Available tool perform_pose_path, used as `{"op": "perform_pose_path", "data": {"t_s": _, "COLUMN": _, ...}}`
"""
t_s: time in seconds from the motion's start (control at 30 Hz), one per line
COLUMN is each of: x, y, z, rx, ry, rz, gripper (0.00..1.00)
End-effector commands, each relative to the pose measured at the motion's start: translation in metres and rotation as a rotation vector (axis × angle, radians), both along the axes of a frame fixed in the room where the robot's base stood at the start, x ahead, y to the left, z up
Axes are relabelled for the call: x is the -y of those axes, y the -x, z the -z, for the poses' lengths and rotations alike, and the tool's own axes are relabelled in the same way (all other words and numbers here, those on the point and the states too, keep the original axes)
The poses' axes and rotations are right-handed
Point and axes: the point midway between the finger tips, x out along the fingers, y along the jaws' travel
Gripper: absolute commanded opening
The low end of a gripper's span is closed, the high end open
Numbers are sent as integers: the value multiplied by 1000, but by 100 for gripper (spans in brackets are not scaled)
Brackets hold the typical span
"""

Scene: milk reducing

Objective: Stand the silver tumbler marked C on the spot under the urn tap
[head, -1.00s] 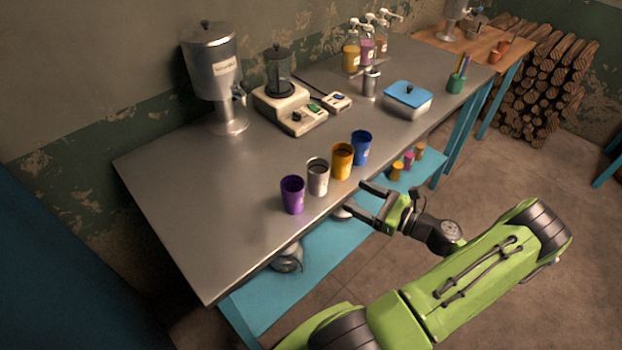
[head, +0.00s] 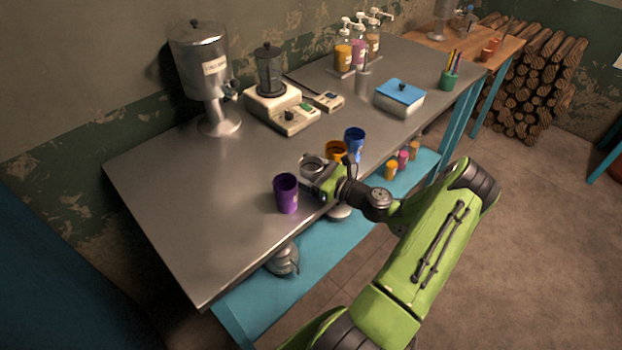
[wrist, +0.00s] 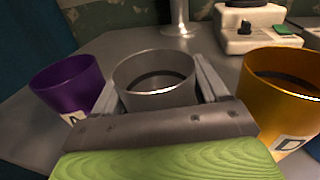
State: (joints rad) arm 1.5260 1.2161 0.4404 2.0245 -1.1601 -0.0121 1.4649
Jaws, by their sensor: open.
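The silver tumbler (head: 311,165) stands on the steel table near its front edge, between the purple and orange tumblers. My gripper (head: 314,174) is at it, with its fingers open around the sides of the tumbler. In the wrist view the silver tumbler (wrist: 155,85) sits between the two fingers (wrist: 155,92), and its lower part and any letter are hidden by the gripper. The urn (head: 204,65) stands at the back left of the table with its tap (head: 231,90) on its right side. The spot under the tap is not clearly marked in view.
The purple tumbler (head: 287,194), labelled A in the wrist view, stands close on the left. The orange tumbler (wrist: 285,90), labelled D, is close on the right, with a blue tumbler (head: 355,140) beyond. A blender (head: 281,105) stands right of the urn. The table between is clear.

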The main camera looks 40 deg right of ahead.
Motion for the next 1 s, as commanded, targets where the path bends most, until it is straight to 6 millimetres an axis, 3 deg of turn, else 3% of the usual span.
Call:
{"op": "perform_pose_path", "data": {"t_s": 0.13, "x": 0, "y": 1, "z": 0, "rx": 0, "ry": 0, "rz": 1, "gripper": 72}}
{"op": "perform_pose_path", "data": {"t_s": 0.4, "x": 0, "y": 1, "z": -1, "rx": 0, "ry": 0, "rz": 0, "gripper": 31}}
{"op": "perform_pose_path", "data": {"t_s": 0.63, "x": 1, "y": 1, "z": -6, "rx": 0, "ry": 2, "rz": 0, "gripper": 29}}
{"op": "perform_pose_path", "data": {"t_s": 1.0, "x": 1, "y": 1, "z": -90, "rx": 0, "ry": 5, "rz": 1, "gripper": 29}}
